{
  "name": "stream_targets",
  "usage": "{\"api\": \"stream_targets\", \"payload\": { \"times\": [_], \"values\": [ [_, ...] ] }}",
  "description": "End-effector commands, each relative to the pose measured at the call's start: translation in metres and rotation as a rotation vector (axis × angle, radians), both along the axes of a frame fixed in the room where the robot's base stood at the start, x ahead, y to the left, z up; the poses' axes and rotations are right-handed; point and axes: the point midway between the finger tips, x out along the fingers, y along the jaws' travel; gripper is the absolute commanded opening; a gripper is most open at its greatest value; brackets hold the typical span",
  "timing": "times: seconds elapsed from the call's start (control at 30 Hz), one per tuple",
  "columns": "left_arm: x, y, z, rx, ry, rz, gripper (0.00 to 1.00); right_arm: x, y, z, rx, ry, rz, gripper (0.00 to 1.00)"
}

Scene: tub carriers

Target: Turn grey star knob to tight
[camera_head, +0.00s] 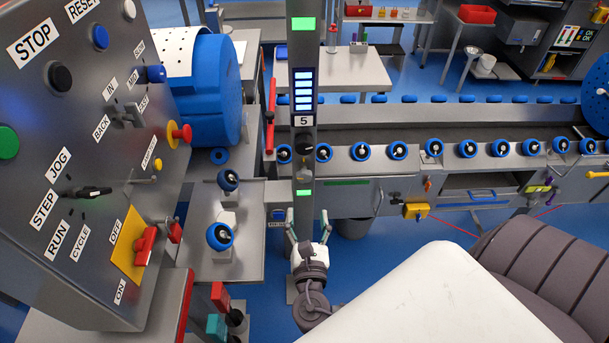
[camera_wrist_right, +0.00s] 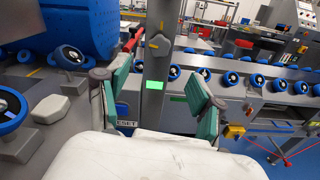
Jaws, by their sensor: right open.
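A small grey knob (camera_head: 303,177) is on the front of the upright grey post (camera_head: 303,85), below the number 5 plate. In the right wrist view the grey knob (camera_wrist_right: 158,43) shows larger, with a yellow mark beside it; its exact setting is too small to read. My right gripper (camera_head: 308,218) is below the knob in the head view, in front of the lower post. In the right wrist view its teal fingers (camera_wrist_right: 160,75) are spread, with the post between them in the picture. They hold nothing and look apart from the knob. My left gripper is not in view.
A control panel (camera_head: 75,200) with switches and a yellow-red lever stands close at left. Beside it is a blue drum (camera_head: 215,90). A conveyor rail (camera_head: 420,150) with blue rollers runs to the right behind the post. Blue handwheels (camera_head: 220,236) stand left of my gripper.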

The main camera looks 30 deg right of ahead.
Motion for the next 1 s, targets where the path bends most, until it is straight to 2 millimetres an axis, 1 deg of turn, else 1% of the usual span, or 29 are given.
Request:
{"api": "stream_targets", "payload": {
  "times": [0.03,0.3,0.5,0.7,1.0],
  "values": [
    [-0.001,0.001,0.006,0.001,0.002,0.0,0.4,0.009,-0.006,0.005,-0.002,-0.003,-0.001,0.67],
    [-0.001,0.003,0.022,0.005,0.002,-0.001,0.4,0.059,-0.036,0.004,0.0,-0.001,-0.001,0.67],
    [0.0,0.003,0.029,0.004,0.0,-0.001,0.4,0.087,-0.053,0.002,0.002,0.001,0.0,0.67],
    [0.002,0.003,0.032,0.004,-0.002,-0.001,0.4,0.1,-0.061,0.0,0.003,0.001,0.0,0.67],
    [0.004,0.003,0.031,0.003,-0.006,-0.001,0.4,0.101,-0.062,-0.001,0.004,0.002,0.001,0.67]
  ]
}}
